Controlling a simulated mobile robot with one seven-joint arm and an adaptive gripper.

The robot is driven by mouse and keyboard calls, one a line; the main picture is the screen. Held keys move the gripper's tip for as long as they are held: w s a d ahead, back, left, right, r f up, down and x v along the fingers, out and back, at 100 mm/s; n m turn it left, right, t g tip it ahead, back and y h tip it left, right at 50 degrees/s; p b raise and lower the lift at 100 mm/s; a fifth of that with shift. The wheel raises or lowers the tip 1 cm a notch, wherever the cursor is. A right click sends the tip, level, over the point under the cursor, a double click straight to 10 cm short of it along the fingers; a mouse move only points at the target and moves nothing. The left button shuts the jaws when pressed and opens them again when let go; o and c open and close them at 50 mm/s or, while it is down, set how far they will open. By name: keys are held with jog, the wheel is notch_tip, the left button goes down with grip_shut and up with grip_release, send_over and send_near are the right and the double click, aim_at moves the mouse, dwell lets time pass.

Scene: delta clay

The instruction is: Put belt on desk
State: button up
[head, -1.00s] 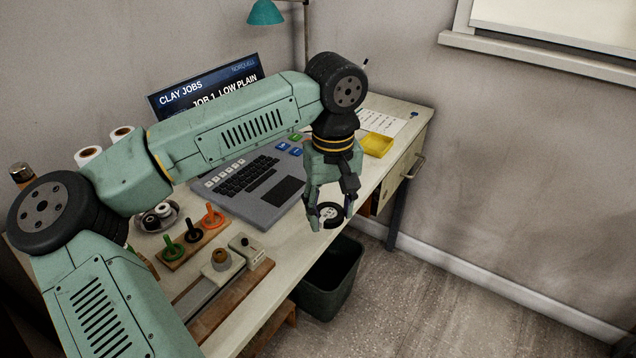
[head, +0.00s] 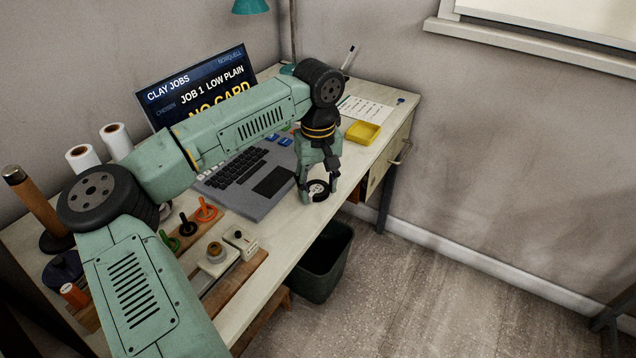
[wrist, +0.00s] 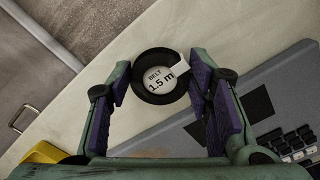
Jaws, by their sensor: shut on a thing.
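The belt is a black coil with a white label reading "BELT 1.5 m" (wrist: 148,95), and it also shows in the head view (head: 318,196). My gripper (head: 317,192) is shut on it, with one finger on each side of the coil in the wrist view (wrist: 160,82). The desk (head: 290,250) has a pale top. The gripper and belt are over its front part, just right of the laptop. In the wrist view the desk top (wrist: 225,40) lies behind the belt. I cannot tell how far the belt is above it.
The laptop (head: 250,185) sits left of my gripper. A yellow tray (head: 363,132) and a paper sheet (head: 367,108) lie behind it. A dark bin (head: 322,265) stands on the floor below the front edge. Pegs and small devices (head: 215,255) fill the front left.

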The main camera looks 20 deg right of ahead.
aim_at(318, 190)
jog(key=shift+f, duration=0.1)
jog(key=shift+f, duration=0.15)
jog(key=o, duration=1.1)
notch_tip(318, 190, up, 13)
jog(key=shift+f+b, duration=0.2)
jog(key=shift+b, duration=0.35)
